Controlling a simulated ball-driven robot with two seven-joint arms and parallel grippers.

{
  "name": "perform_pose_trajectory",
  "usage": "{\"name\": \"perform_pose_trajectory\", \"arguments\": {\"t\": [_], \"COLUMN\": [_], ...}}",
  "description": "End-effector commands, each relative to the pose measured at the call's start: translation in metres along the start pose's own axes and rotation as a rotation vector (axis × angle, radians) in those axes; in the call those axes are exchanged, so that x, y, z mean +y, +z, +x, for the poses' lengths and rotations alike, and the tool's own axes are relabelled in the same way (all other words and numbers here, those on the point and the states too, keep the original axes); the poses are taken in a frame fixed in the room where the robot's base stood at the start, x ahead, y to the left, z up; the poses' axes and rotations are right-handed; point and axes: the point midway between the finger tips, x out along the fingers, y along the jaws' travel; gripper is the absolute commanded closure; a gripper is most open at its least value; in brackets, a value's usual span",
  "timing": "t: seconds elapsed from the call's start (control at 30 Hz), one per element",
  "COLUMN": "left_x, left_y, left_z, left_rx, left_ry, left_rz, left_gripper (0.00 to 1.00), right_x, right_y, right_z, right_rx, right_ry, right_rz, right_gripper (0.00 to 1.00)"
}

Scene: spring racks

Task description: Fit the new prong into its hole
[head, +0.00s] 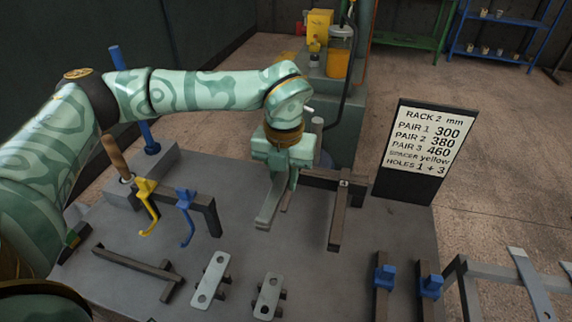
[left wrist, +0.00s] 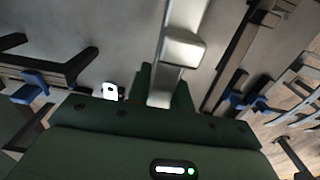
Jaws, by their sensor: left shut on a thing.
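My left gripper (head: 283,178) points down over the middle of the grey bench and is shut on a pale metal prong (head: 267,212). The prong hangs below the fingers. In the left wrist view the prong (left wrist: 182,48) runs up from between the green fingers (left wrist: 165,92), with a blunt block-like end. Two pale plates with round holes lie on the bench, one at left (head: 210,281) and one at right (head: 267,298). The prong is apart from both. I cannot tell which hole is the prong's. My right gripper does not show.
A yellow hook (head: 148,208) and a blue hook (head: 186,216) hang on a dark bracket at left. Dark bars (head: 339,215) lie at right, and blue clamps (head: 385,277) sit at front right. A sign (head: 425,145) lists pair sizes, a yellow spacer and holes 1 + 3.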

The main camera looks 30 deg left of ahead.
Motion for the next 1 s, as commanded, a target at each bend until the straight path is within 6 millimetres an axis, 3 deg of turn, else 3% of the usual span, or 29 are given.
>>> {"name": "perform_pose_trajectory", "arguments": {"t": [0.6, 1.0], "left_x": [0.0, 0.0], "left_y": [-0.054, -0.061], "left_z": [-0.002, -0.001], "left_rx": [-0.002, -0.002], "left_ry": [-0.002, -0.002], "left_rz": [0.001, -0.001], "left_gripper": [1.0, 1.0], "right_x": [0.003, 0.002], "right_y": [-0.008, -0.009], "right_z": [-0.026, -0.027], "right_rx": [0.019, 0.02], "right_ry": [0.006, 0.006], "right_rz": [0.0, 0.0], "right_gripper": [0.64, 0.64]}}
